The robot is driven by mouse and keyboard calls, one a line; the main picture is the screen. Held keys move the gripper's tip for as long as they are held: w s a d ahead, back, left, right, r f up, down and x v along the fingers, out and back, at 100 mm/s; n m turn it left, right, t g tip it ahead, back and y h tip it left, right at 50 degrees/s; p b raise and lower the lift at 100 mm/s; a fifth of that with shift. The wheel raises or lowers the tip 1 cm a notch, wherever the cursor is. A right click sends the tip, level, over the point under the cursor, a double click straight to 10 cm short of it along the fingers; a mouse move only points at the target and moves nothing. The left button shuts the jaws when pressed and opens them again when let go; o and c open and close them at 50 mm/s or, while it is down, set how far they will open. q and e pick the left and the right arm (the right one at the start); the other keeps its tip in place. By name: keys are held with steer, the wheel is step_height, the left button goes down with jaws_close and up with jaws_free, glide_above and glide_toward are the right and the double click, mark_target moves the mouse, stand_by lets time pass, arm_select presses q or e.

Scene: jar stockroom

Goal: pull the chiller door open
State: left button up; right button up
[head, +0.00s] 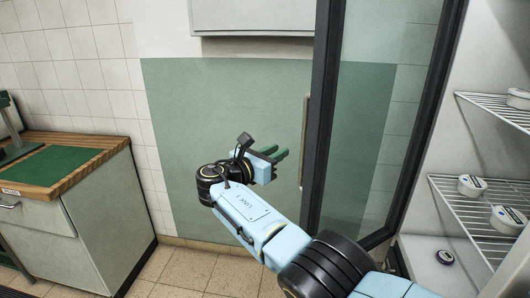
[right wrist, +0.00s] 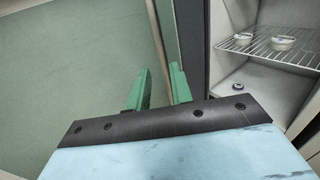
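The chiller door (head: 321,110) is a glass panel in a dark frame. It stands swung open, with the chiller interior showing to its right. Its slim upright handle (head: 305,140) is on the left side of the frame. The dark frame (right wrist: 195,40) also shows in the right wrist view. My right gripper (head: 280,153) is left of the handle, apart from it in the head view. Its green fingers (right wrist: 161,88) are parted, with nothing seen held between them. My left gripper is out of view.
Wire shelves (head: 466,205) in the chiller hold white tubs (head: 471,185), and a dark-lidded one (head: 445,257) is on its floor. A wood-topped counter (head: 100,146) stands at left. A wall cabinet (head: 255,18) hangs above. Tiled floor (head: 190,272) between is clear.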

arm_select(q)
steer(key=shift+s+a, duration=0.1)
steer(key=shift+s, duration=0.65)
arm_select(e)
steer(key=shift+s+a, duration=0.25)
steer(key=shift+a, duration=0.05)
